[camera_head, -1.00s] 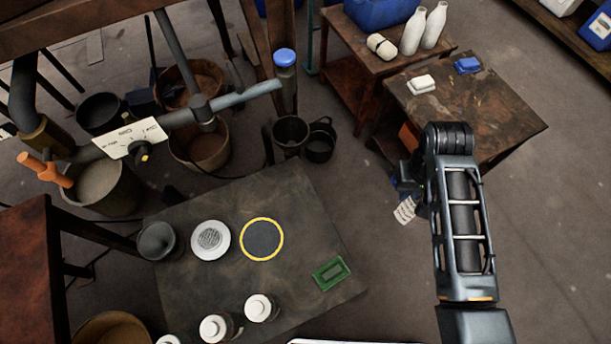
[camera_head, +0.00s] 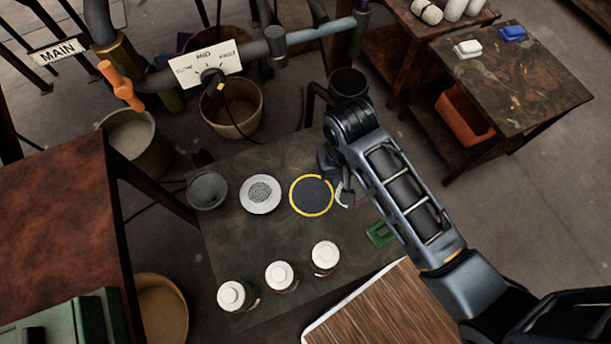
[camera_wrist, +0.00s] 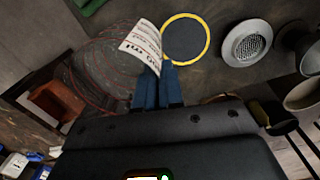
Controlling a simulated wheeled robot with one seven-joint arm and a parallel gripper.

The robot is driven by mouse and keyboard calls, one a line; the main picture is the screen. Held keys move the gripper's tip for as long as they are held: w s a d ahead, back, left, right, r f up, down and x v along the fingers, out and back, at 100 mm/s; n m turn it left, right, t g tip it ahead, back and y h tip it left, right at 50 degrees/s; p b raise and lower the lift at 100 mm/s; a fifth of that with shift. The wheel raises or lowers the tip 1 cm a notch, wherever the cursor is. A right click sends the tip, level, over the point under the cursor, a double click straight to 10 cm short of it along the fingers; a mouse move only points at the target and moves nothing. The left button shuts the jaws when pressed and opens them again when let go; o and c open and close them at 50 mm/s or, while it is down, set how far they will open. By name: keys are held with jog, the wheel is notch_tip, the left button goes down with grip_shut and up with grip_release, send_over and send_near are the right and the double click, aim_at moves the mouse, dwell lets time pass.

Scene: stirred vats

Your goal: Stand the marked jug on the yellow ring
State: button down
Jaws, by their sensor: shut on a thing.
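The yellow ring (camera_head: 311,195), with a dark disc inside, lies on the grey-brown table. It also shows at the top of the wrist view (camera_wrist: 185,39). My gripper (camera_wrist: 157,80) is shut on what looks like the marked jug (camera_wrist: 105,68), a see-through vessel with faint reddish lines. In the head view my gripper (camera_head: 331,170) is just right of the ring, and my arm hides most of the jug. I cannot tell how high it is above the table.
A white strainer disc (camera_head: 261,194) and a grey cup (camera_head: 207,190) stand left of the ring. Several white-capped jars (camera_head: 281,276) line the table's front. A green tray (camera_head: 380,233) lies right of the ring.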

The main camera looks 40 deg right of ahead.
jog(key=w+a+f+b, duration=0.1)
jog(key=w+a+f, duration=0.5)
jog(key=w+f, duration=0.3)
jog(key=shift+a+f, duration=0.25)
jog(key=shift+f, duration=0.75)
jog(key=shift+f, duration=0.2)
jog(key=c, duration=1.3)
grip_release()
jog(key=shift+o, duration=0.2)
jog(key=shift+r, duration=0.1)
notch_tip(320, 180, up, 12)
jog(key=p, duration=0.1)
jog(key=shift+a, duration=0.15)
